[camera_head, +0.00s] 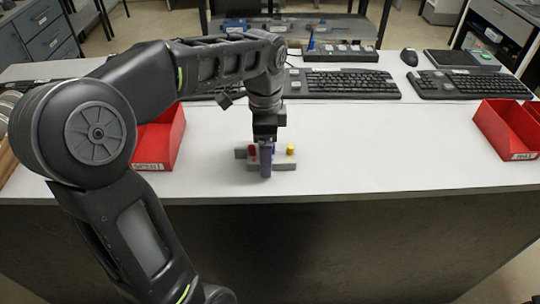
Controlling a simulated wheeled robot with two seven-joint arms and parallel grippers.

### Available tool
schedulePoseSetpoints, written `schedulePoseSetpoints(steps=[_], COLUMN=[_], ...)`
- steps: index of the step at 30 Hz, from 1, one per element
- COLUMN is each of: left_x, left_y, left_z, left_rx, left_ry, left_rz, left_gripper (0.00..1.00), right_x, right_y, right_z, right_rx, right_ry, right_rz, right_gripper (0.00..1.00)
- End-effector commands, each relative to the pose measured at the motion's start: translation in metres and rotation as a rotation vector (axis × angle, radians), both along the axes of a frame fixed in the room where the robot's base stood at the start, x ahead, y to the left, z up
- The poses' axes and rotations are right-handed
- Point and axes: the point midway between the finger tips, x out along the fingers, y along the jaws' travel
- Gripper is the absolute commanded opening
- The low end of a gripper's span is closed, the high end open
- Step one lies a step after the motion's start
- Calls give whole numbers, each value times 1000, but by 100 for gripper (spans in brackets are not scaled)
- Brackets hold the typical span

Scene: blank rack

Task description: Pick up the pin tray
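The pin tray (284,165) is a small grey block on the white table, near the front edge at the middle. A red pin (252,150) and a yellow pin (290,149) stand on it. My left gripper (265,158) points straight down over the middle of the tray and hides part of it. A dark purple-blue upright piece shows at its lower end; I cannot tell whether it is a finger or a pin. Whether the fingers are open or shut is not clear. My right gripper is not in view.
A red bin (158,142) stands at the left, partly behind my arm, and another red bin (513,127) at the right. Keyboards (340,84) and a mouse (409,57) lie at the back. The table right of the tray is clear.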

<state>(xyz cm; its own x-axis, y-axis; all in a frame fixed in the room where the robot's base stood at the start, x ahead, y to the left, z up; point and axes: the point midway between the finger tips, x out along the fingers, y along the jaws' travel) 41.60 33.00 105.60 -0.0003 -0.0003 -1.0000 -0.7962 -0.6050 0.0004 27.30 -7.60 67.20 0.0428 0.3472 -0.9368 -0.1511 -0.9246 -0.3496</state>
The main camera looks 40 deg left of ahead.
Motion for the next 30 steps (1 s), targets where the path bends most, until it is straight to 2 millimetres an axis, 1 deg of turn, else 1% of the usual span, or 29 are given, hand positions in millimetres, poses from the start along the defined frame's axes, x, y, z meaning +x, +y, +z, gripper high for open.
schedulePoseSetpoints(steps=[10, 30], left_x=[0, 0], left_y=[0, 0], left_z=[0, 0], left_rx=[0, 0], left_ry=[0, 0], left_rz=[0, 0], left_gripper=[83, 28], right_x=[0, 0], right_y=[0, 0], right_z=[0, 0], right_rx=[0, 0], right_ry=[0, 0], right_rz=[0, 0], right_gripper=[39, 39])
